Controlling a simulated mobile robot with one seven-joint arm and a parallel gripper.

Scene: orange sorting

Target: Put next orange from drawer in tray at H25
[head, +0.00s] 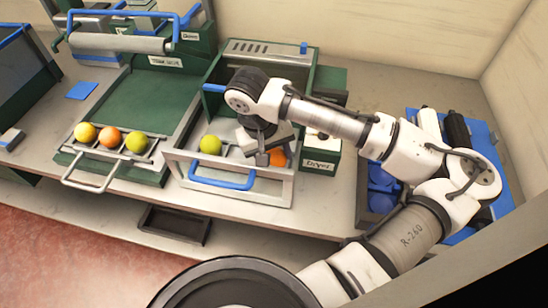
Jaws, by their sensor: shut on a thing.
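My gripper (265,158) points down into the open drawer (178,169) with the blue handle, in the middle of the head view. It is shut on an orange (279,157), which shows just right of the fingers and is partly hidden by them. Whether the orange touches the drawer floor cannot be told. A yellow-green fruit (210,144) sits in the same drawer, to the left of my gripper. The green tray (150,95) at left holds a row of three fruits near its front: a yellow one (85,132), an orange one (109,137) and a yellow-green one (136,142).
A roller (120,43) with a blue frame spans the tray's back. A green labelled box (320,160) stands right of the drawer. Blue bins (382,180) lie under my arm at right. A blue square (82,91) lies on the bench left of the tray.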

